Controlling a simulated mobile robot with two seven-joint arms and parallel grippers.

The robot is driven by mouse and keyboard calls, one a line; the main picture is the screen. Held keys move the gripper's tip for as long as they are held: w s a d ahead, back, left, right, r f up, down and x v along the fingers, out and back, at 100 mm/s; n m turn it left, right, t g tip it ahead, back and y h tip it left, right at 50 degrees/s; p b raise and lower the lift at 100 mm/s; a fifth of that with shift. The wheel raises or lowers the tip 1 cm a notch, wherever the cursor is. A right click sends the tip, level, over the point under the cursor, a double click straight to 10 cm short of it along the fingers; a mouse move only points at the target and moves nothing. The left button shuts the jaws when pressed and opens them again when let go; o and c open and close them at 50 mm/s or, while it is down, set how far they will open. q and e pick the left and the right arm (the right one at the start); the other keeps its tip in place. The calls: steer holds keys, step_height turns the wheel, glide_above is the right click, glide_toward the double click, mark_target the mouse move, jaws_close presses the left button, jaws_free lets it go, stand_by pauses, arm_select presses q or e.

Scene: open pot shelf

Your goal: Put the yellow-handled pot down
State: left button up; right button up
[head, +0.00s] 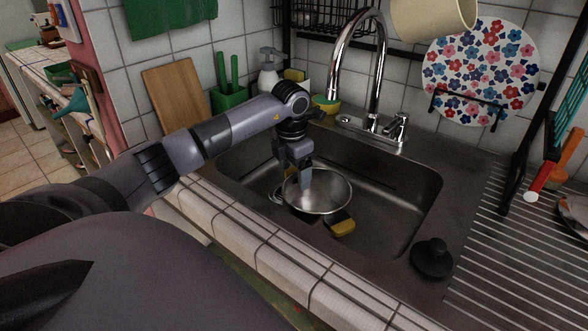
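The metal pot (328,204) is in the sink (395,222), its open top facing up. A yellow and dark piece (341,228), apparently its handle, shows at the pot's near side. My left gripper (306,180) points down at the pot's far left rim, with a finger reaching over the inside of the bowl. The fingers overlap in this view, so I cannot tell whether they close on the rim. The pot's underside and any contact with the sink floor are hidden. My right gripper is not in view.
A black stopper (432,258) lies on the right ledge. A flowered plate (485,75) leans at the back. The sink's right part is clear.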

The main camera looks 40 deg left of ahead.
arm_select(q)
step_height(320, 180, up, 12)
steer(key=s, duration=0.1)
steer(key=shift+s+d, duration=0.2)
steer(key=shift+d, duration=0.15)
stand_by(0.8)
